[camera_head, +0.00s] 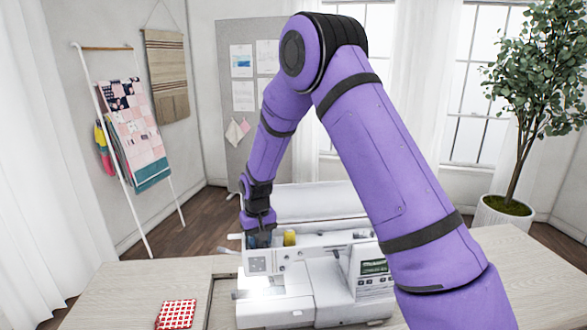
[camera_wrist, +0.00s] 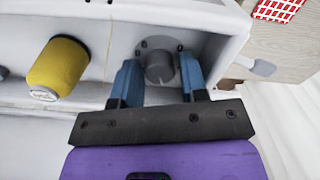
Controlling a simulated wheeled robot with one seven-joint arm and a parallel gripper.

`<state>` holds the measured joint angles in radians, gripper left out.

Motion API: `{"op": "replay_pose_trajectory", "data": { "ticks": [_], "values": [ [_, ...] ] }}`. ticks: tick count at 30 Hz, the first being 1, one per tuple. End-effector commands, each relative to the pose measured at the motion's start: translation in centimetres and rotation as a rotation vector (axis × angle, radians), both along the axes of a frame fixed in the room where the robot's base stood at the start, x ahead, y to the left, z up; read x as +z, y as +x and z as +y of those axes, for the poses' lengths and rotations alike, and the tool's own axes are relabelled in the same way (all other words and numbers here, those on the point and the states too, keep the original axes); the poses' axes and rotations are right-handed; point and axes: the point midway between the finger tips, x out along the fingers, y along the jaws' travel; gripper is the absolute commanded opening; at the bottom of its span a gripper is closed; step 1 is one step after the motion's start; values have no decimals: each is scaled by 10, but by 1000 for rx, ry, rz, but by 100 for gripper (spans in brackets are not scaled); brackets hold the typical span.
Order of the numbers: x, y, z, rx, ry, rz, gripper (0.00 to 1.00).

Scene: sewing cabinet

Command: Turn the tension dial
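The tension dial (camera_wrist: 159,67) is a grey round knob on a round plate inside the open top of the white sewing machine (camera_head: 315,285). In the wrist view it lies between and just beyond the blue fingertips of my gripper (camera_wrist: 160,75). The two fingers are apart, one on each side of the dial; I cannot tell whether either touches it. In the head view my gripper (camera_head: 260,238) reaches down into the left end of the machine's top, and the dial is hidden there.
A yellow thread spool (camera_wrist: 58,67) lies left of the dial in the wrist view; it also shows in the head view (camera_head: 290,238). The machine's raised lid (camera_head: 310,203) stands behind. A red checked cloth (camera_head: 177,314) lies on the wooden table (camera_head: 120,290) at left.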

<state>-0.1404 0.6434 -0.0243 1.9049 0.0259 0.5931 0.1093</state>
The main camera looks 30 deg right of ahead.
Motion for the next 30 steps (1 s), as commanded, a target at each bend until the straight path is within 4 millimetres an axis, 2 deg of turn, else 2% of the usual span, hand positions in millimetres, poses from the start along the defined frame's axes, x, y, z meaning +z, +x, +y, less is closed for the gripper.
{"op": "replay_pose_trajectory", "data": {
  "ticks": [17,30],
  "values": [
    [0,0,0,735,1,1,40],
    [76,0,0,744,0,-2,40]
  ]
}}
